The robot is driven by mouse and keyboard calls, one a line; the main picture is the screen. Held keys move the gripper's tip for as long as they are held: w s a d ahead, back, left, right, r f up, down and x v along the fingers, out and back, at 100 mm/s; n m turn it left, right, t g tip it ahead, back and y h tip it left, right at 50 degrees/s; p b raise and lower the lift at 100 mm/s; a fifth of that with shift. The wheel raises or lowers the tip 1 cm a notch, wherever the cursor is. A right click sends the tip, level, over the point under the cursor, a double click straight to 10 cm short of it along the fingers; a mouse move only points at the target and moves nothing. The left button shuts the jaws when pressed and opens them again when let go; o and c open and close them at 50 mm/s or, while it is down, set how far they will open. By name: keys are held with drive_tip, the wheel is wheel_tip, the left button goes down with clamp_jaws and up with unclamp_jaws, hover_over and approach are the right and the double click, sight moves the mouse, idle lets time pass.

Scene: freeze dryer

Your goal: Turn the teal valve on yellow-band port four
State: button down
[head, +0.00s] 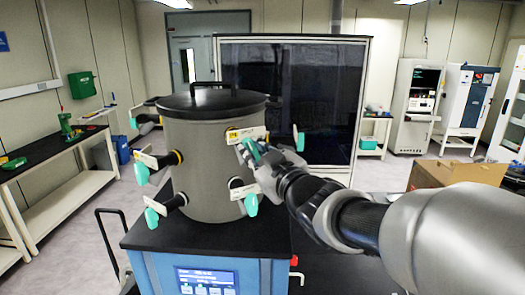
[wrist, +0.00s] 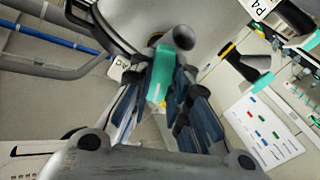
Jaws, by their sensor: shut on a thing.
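A teal valve (head: 252,150) sits on an upper port at the right front of the grey drum (head: 205,165), beside a white label with a yellow patch (head: 245,134). My gripper (head: 258,160) reaches in from the right and is shut on this valve. In the wrist view the teal valve (wrist: 158,76) is between the two fingers of my gripper (wrist: 160,95), with a bit of yellow near it. The fingers partly hide the handle. A label reading P4 (wrist: 260,8) shows at the upper right of the wrist view.
Other teal valves stick out around the drum: one below (head: 251,205), one at the right (head: 299,138) and several at the left (head: 142,174). The drum has a black lid (head: 212,103) and stands on a blue base unit (head: 160,272). A cardboard box (head: 455,174) is at the right.

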drive_tip(key=shift+m+p, duration=0.55)
drive_tip(key=shift+m, duration=1.75)
drive_tip(key=c, duration=1.8)
unclamp_jaws()
drive_tip(key=v, duration=1.2)
